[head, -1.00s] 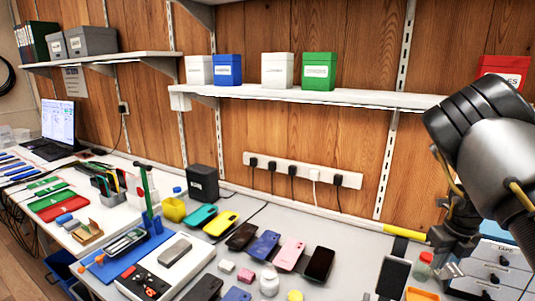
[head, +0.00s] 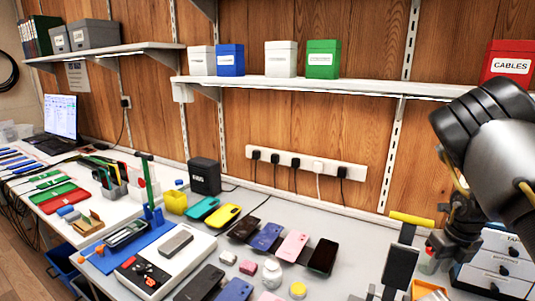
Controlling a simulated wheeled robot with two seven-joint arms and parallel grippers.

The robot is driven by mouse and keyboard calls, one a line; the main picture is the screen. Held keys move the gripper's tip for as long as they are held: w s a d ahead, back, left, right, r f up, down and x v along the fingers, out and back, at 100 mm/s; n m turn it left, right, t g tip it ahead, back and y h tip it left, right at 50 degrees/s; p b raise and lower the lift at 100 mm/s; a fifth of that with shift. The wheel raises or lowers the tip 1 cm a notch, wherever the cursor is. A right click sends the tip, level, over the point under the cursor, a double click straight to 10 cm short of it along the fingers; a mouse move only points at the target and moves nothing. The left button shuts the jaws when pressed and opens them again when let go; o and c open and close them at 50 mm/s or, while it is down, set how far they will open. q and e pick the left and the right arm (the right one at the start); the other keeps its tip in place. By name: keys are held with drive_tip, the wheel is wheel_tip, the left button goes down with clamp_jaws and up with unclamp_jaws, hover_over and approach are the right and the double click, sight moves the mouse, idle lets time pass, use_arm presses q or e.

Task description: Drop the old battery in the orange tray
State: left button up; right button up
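The orange tray (head: 428,291) shows in part at the bottom right, cut by the frame edge and partly behind the black stand. My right gripper (head: 433,256) hangs pointing down just above and behind the tray, in front of a small red-lidded jar. Its fingertips are small and dark, so I cannot tell whether it is open or holds anything. I cannot pick out the old battery for certain. A grey slab (head: 176,243) lies on the white device at the lower left. My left gripper is out of view.
A black upright stand (head: 399,267) with a yellow bar (head: 411,219) above it is left of my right gripper. Several phones, such as the pink one (head: 292,246), lie mid-bench. White drawers (head: 500,262) stand at right. A shelf (head: 330,88) with boxes runs above.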

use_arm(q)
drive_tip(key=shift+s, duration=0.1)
use_arm(e)
drive_tip(key=shift+d, duration=0.1)
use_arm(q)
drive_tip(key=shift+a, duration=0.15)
